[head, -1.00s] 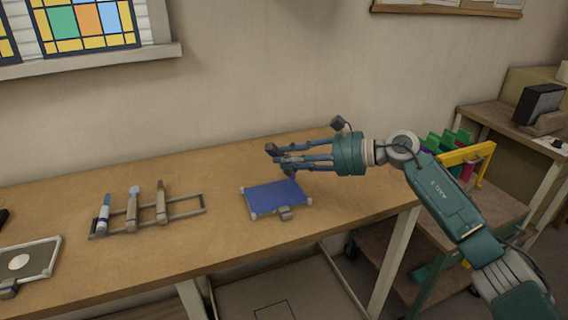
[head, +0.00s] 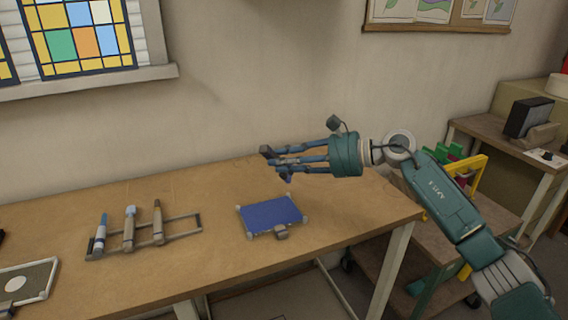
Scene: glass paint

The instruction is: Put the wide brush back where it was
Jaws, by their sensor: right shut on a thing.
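My right gripper (head: 279,163) is in the air above and behind the blue panel (head: 270,214). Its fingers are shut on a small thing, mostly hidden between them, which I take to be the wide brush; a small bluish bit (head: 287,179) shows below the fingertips. The brush rack (head: 182,237) lies on the table to the left. It holds a blue-and-white brush (head: 100,234), a brush with a pale blue top (head: 129,229) and a brown one (head: 158,223). The right end of the rack is empty. My left gripper is out of view.
The blue panel has pale corner pieces and a small grey block at its front edge. A framed grey plate (head: 30,281) lies at the table's left end. The wooden table (head: 340,219) is clear between rack and panel. A cart with a yellow frame (head: 470,163) stands at the right.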

